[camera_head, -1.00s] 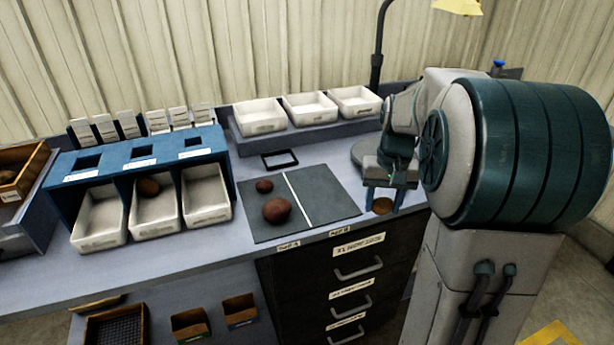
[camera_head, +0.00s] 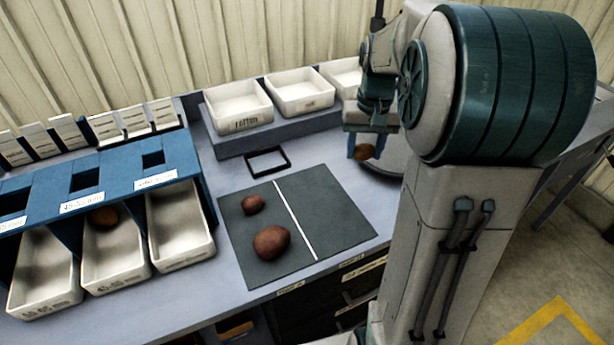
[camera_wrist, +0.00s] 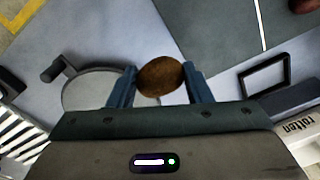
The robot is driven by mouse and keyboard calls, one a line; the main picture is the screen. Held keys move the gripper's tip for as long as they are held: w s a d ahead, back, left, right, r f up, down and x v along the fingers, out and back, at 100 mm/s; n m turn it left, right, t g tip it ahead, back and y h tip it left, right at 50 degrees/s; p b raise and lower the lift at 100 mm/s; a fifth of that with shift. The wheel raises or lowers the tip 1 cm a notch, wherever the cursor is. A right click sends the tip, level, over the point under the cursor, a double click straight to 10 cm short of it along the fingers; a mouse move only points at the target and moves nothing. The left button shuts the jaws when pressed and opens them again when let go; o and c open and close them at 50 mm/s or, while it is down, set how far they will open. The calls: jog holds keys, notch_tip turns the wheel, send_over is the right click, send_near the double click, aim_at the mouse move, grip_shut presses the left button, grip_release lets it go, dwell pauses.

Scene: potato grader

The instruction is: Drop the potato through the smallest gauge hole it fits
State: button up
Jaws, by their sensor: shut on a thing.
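My gripper (camera_head: 366,150) is shut on a brown potato (camera_head: 365,152), held above the bench to the right of the dark mat. In the wrist view the potato (camera_wrist: 160,76) sits between the two blue fingers. The blue gauge (camera_head: 120,175) stands at the left with square holes of differing size in its top; the smallest-looking hole (camera_head: 153,160) is at its right end. White bins stand under the holes. The middle bin (camera_head: 117,262) holds one potato (camera_head: 104,217). The right bin (camera_head: 180,236) looks empty.
The dark mat (camera_head: 340,215) holds a small potato (camera_head: 252,204) and a larger one (camera_head: 271,242) left of its white line. A black square frame (camera_head: 267,162) lies behind it. White trays, one marked rotten (camera_head: 240,122), stand on a raised shelf at the back.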

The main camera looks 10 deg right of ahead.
jog(key=p, duration=0.1)
send_over(310, 189)
notch_tip(310, 189, down, 7)
jog(key=shift+d+r, duration=0.1)
jog(key=shift+f+p, duration=0.4)
jog(key=shift+f, duration=1.65)
jog(key=shift+f, duration=0.1)
jog(key=o, duration=1)
notch_tip(310, 189, up, 12)
jog(key=s+n+t, duration=0.1)
jog(key=s, duration=0.6)
jog(key=s+n+t, duration=0.1)
jog(key=s, duration=0.6)
jog(key=s+t, duration=0.1)
jog(key=s, duration=0.6)
jog(key=shift+a+n, duration=0.2)
jog(key=shift+n, duration=0.2)
